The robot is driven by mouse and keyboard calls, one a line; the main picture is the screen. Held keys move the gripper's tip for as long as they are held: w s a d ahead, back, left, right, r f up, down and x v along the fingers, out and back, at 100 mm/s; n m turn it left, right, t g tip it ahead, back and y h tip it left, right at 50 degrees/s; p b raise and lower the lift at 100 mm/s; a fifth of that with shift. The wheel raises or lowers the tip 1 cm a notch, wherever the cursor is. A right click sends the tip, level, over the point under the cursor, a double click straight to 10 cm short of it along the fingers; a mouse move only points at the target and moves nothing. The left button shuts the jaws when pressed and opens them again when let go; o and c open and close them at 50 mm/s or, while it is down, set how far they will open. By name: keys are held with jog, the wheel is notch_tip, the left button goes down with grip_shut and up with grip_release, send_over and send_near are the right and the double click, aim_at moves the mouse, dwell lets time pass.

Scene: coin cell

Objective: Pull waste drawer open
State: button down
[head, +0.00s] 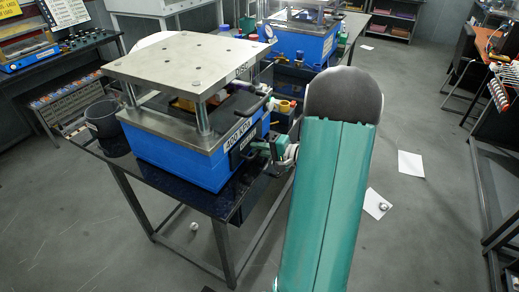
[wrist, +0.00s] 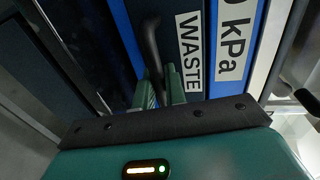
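The waste drawer has a dark front with a white WASTE label (wrist: 190,52) in the wrist view. Its dark curved handle (wrist: 152,42) runs down between the fingers of my gripper (wrist: 160,90). The two green fingers are close together, one on each side of the handle, with no clear space beside it. The handle's lower end is hidden by the fingers. In the head view my gripper (head: 263,148) is at the front of the blue press base (head: 170,155), where the drawer front sits partly hidden. The drawer looks flush with the base.
A white kPa label (wrist: 236,40) is beside the drawer front. The press has a metal top plate (head: 185,58) and stands on a dark table (head: 215,200). A black bucket (head: 104,117) is at the table's left. Open floor lies in front; papers (head: 411,164) lie at the right.

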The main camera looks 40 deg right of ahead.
jog(key=f+v, duration=0.3)
jog(key=v, duration=1.2)
jog(key=shift+s+d, duration=0.15)
jog(key=shift+s, duration=0.55)
jog(key=shift+f, duration=0.1)
jog(key=c, duration=1.8)
grip_release()
jog(key=shift+s, duration=0.1)
jog(key=v, duration=1.3)
jog(key=shift+s, duration=0.3)
